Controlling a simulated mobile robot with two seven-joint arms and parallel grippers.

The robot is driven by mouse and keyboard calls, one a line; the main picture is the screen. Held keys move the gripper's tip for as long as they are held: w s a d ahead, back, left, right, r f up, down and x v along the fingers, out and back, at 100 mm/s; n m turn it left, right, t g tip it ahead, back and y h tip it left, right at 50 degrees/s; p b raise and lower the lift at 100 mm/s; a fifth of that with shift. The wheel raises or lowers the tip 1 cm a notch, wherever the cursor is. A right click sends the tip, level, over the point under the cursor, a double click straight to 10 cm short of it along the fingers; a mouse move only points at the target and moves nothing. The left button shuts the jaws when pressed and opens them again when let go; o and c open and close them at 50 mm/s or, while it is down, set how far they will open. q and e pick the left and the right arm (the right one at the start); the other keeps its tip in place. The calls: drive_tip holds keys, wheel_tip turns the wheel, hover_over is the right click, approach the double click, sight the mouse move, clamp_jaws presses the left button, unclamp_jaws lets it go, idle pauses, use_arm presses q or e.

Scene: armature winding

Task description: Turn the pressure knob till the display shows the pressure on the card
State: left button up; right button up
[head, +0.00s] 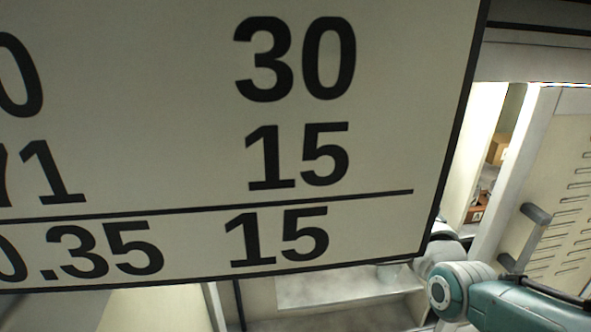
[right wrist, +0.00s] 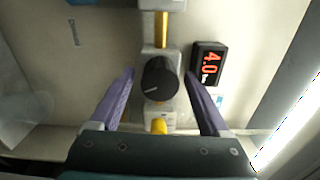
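A black pressure knob (right wrist: 159,79) with a white pointer mark sits on a brass and grey fitting in the right wrist view. A small black display (right wrist: 207,64) to its right shows red digits reading 4.0, turned sideways, with a unit too small to read. My right gripper (right wrist: 160,73) is open, its purple fingers on either side of the knob with gaps visible. A large white card (head: 200,110) with a black border fills much of the head view; 30, 15 and 15 show in its right column, and cut-off figures ending in 71 and .35 at left. My left gripper is not seen.
A yellow part (right wrist: 159,126) sits below the knob, between the fingers. A pale cabinet panel (head: 560,180) with slots and a grey handle (head: 527,236) stands at the right of the head view. The card hides much of the space behind it.

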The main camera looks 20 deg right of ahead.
drive_tip(key=p+v, duration=0.4)
drive_tip(key=v, duration=0.6)
drive_tip(key=shift+d, duration=0.1)
idle(0.4)
